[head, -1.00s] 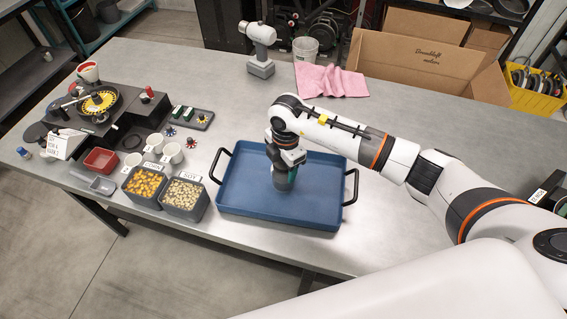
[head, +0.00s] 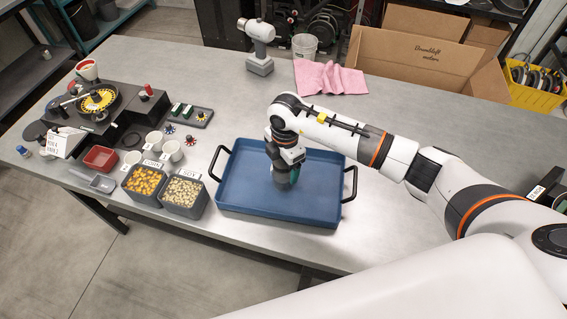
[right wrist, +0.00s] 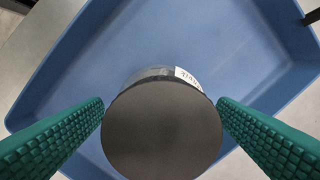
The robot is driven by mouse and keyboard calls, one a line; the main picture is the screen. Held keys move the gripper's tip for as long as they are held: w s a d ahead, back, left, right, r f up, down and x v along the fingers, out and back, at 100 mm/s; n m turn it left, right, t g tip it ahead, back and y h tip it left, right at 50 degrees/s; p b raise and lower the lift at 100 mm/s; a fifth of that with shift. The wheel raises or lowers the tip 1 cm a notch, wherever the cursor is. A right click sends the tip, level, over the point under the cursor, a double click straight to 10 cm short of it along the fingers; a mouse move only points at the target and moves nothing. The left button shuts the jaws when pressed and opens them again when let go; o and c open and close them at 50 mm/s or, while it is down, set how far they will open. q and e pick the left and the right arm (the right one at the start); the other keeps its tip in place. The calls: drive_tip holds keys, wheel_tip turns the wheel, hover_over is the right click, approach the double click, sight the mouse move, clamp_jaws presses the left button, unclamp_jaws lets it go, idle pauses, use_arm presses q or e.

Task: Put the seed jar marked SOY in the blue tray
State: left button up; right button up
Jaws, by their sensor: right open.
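The blue tray (head: 235,190) lies on the table with a black handle at each end. My right gripper (head: 285,180) points down over the middle of the tray. In the right wrist view its green-padded fingers (right wrist: 160,128) are open on both sides of a jar with a round dark lid (right wrist: 162,130). The jar is inside the tray's outline, with the blue floor (right wrist: 195,35) around it. Its white label (right wrist: 188,78) shows only in part and I cannot read it surely. In the head view the gripper mostly hides the jar. My left gripper is not in view.
Left of the tray stand an open bin of pale seeds marked SOY (head: 185,208) and a bin of orange seeds (head: 143,196). Cups, a red bin (head: 100,160) and a seed meter (head: 97,103) are farther left.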

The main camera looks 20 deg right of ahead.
drive_tip(key=r+b, duration=0.1)
drive_tip(key=r, duration=0.4)
drive_tip(key=r+b, duration=0.1)
drive_tip(key=r, duration=0.4)
drive_tip(key=shift+d+r+b, duration=0.2)
drive_tip(key=shift+r+b, duration=0.15)
drive_tip(key=shift+b, duration=0.05)
drive_tip(key=shift+r, duration=0.45)
